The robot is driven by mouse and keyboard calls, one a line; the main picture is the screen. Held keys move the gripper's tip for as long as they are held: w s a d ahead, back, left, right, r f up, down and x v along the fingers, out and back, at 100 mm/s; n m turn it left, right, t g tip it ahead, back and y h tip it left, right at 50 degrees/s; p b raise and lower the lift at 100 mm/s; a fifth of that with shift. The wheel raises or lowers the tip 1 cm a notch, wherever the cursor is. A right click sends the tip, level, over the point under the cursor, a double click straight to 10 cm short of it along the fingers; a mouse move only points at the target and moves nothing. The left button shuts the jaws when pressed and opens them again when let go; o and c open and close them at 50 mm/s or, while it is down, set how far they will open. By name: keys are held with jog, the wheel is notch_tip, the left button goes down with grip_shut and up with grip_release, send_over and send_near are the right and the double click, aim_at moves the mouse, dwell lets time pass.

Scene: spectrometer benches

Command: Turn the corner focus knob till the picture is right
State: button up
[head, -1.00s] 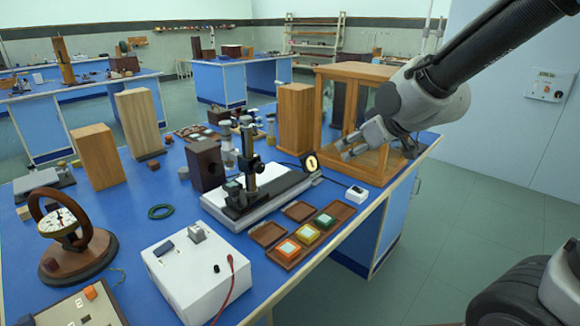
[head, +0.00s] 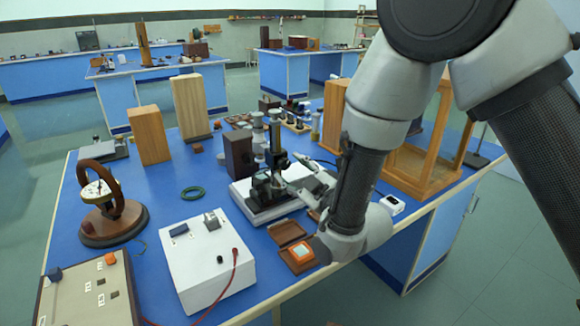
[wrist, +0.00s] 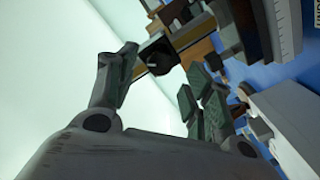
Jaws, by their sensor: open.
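The optical instrument has a black upright post (head: 276,150) on a pale base (head: 245,207), in the middle of the bench. My arm reaches down in front of it, with the wrist low over the bench's front edge. In the wrist view my gripper (wrist: 160,72) is open, its two dark-padded fingers spread apart. A dark round knob-like part (wrist: 157,56) shows between and beyond the fingertips. I cannot tell whether it is the corner focus knob or whether a finger touches it. The round lit picture is hidden in the head view.
A white control box (head: 205,262) with a red cable stands front left. Shallow brown trays, one with an orange-framed tile (head: 302,252), lie by my wrist. A small white box (head: 392,205) and a wooden glazed case (head: 425,180) stand to the right.

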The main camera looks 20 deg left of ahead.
aim_at(286, 165)
jog(key=shift+x, duration=1.9)
jog(key=shift+c, duration=0.3)
jog(key=c, duration=1)
jog(key=shift+o, duration=0.2)
jog(key=m, duration=0.5)
jog(key=shift+d+m, duration=0.1)
jog(key=shift+m, duration=0.2)
jog(key=m, duration=0.4)
jog(key=shift+m, duration=0.7)
